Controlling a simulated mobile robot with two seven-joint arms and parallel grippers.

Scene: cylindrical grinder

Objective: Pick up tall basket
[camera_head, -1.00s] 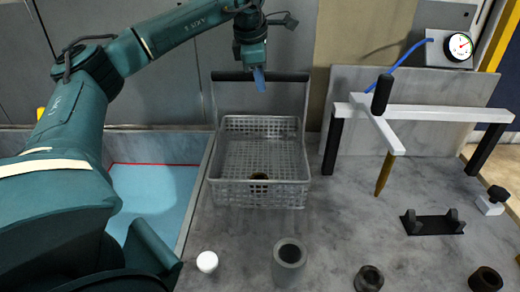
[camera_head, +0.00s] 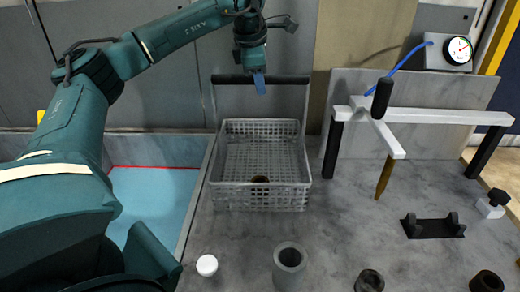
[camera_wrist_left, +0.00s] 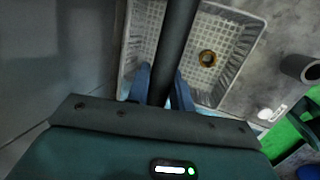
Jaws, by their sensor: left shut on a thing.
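The tall basket (camera_head: 232,196) is a grey mesh basket with a tall frame and a black handle bar across its top. It is at the middle left of the head view, over the grey worktop. My left gripper (camera_head: 259,84) is at the middle of the handle bar, and in the left wrist view its blue fingers (camera_wrist_left: 161,88) lie on both sides of the black bar, shut on it. A small brown ring (camera_wrist_left: 208,58) lies inside the basket. I cannot tell whether the basket's bottom touches the worktop. My right gripper is not in view.
A blue basin (camera_head: 150,195) is left of the basket. A white frame (camera_head: 440,112) with a black knob stands at the right. A grey cylinder (camera_head: 289,262), a white cap (camera_head: 207,265) and dark rings stand in front. A grey wall is close behind.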

